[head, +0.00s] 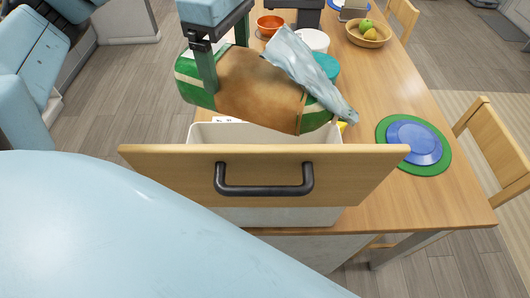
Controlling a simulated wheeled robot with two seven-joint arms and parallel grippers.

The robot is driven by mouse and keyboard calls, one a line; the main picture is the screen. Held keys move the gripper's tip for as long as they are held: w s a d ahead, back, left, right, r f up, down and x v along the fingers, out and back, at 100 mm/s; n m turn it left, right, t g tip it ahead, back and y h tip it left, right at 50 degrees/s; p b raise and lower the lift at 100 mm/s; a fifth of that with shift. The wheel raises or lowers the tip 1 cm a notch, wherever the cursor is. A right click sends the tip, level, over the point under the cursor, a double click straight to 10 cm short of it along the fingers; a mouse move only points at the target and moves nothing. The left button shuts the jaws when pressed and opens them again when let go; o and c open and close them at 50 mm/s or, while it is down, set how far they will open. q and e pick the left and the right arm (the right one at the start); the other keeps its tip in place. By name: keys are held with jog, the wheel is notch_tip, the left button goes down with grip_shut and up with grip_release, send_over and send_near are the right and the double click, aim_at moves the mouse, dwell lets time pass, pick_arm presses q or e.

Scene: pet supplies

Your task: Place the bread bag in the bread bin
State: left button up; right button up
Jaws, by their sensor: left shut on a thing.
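The bread bag (262,92) is a brown loaf in a wrapper with green ends and a grey-blue twisted neck. My left gripper (224,64) is shut on its left part and holds it in the air, lying roughly level. The bag is above the open bread bin (338,151), a white-walled pull-out with a wooden front and a black bar handle. The bag hides much of the bin's opening and inside. My right gripper is not in view.
The wooden table holds an orange bowl (270,25), a teal round item (326,66), a fruit bowl (369,35) and a blue plate (413,142) on a green mat. Chairs (492,150) stand along the right side.

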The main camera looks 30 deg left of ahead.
pick_arm(q)
notch_tip(320, 180, down, 6)
jog(key=b, duration=0.3)
jog(key=shift+s+r, duration=0.1)
jog(key=shift+r, duration=0.05)
jog(key=shift+f+b, duration=0.5)
jog(key=shift+f, duration=0.05)
notch_tip(320, 180, down, 28)
jog(key=shift+r+b, duration=0.1)
jog(key=shift+b, duration=0.85)
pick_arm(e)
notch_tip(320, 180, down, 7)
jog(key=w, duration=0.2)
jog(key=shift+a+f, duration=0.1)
pick_arm(q)
jog(key=o, duration=1.2)
jog(key=shift+o, duration=0.2)
